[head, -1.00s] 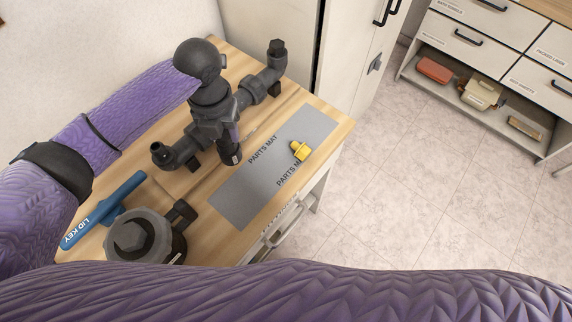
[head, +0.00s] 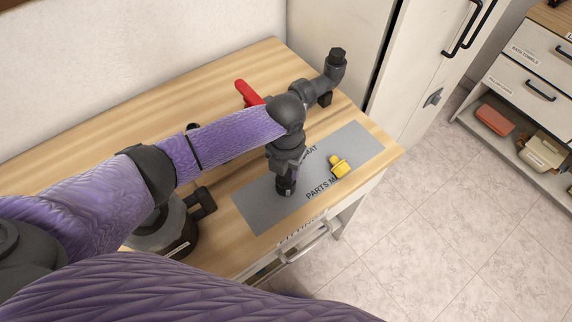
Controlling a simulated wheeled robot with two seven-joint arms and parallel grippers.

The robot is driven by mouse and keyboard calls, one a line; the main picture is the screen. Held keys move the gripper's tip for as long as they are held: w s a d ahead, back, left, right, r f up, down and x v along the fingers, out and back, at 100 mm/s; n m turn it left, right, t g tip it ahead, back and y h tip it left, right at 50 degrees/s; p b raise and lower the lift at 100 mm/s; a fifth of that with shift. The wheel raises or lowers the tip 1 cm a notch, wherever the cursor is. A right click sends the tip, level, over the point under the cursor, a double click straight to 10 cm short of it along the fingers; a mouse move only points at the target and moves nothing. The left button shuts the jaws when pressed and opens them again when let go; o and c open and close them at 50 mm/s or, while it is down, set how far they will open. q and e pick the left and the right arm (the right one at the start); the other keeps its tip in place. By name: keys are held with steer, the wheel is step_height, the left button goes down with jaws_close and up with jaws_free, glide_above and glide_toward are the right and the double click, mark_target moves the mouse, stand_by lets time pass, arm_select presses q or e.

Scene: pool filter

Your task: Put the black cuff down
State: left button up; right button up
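My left gripper (head: 286,175) points down over the grey parts mat (head: 257,212). A small dark cylinder with a pale mark, apparently the black cuff (head: 286,188), is at its fingertips, and the gripper seems shut on it. The cuff is over the left-middle of the mat; I cannot tell whether it touches the mat. The fingers are hard to make out against the dark part. My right gripper is not in view.
A yellow fitting (head: 339,166) lies on the mat to the right of the cuff. Dark pipework (head: 322,88) with a red handle (head: 249,93) stands behind. A dark round housing (head: 173,232) is at left, partly behind my arm. The mat's front-left part is bare.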

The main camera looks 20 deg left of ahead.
arm_select(q)
steer(key=o, duration=0.4)
step_height(320, 180, up, 12)
steer(key=p, duration=0.3)
steer(key=shift+r, duration=0.15)
